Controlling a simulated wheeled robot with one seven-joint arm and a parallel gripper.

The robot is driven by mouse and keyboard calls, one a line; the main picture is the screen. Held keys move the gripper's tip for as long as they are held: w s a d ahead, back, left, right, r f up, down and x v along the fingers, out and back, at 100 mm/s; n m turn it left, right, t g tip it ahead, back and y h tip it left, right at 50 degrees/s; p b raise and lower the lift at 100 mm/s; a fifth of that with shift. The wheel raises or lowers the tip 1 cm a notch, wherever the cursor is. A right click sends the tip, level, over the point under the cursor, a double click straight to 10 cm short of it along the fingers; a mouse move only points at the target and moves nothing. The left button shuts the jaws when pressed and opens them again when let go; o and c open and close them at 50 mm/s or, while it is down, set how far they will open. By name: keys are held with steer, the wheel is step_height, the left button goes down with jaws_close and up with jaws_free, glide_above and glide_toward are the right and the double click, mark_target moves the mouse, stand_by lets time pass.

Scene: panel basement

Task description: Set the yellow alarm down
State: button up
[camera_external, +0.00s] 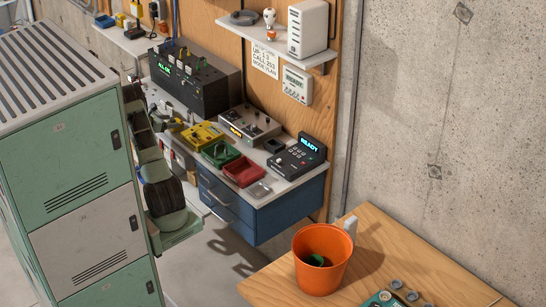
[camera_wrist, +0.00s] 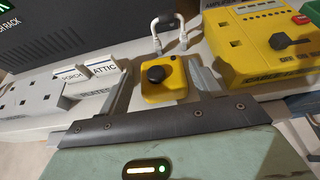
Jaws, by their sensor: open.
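The yellow alarm (camera_wrist: 163,80) is a small yellow box with a round black knob on top. In the wrist view it appears to rest on the pale bench top (camera_wrist: 200,42). My gripper (camera_wrist: 160,88) is open, with one finger left of the alarm and the other close to its right side.
Labelled switches (camera_wrist: 98,66) and a grey socket strip (camera_wrist: 30,100) lie left. A black rack (camera_external: 195,85) stands at the back. Red tray (camera_external: 244,170) and keypad (camera_external: 300,155) sit farther right.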

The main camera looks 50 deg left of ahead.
mark_target(175, 122)
steer(key=shift+o, duration=0.2)
steer(key=shift+v, duration=1.1)
steer(key=g+p, duration=0.1)
steer(key=p, duration=0.2)
steer(key=g+p, duration=0.2)
steer(key=p, duration=0.2)
steer(key=shift+w+r+p, duration=0.3)
steer(key=shift+w+r, duration=0.05)
steer(key=shift+r, duration=0.05)
steer(key=shift+p+x, duration=0.85)
steer(key=shift+x, duration=1.9)
steer(key=shift+s, duration=0.1)
steer(key=c, duration=0.9)
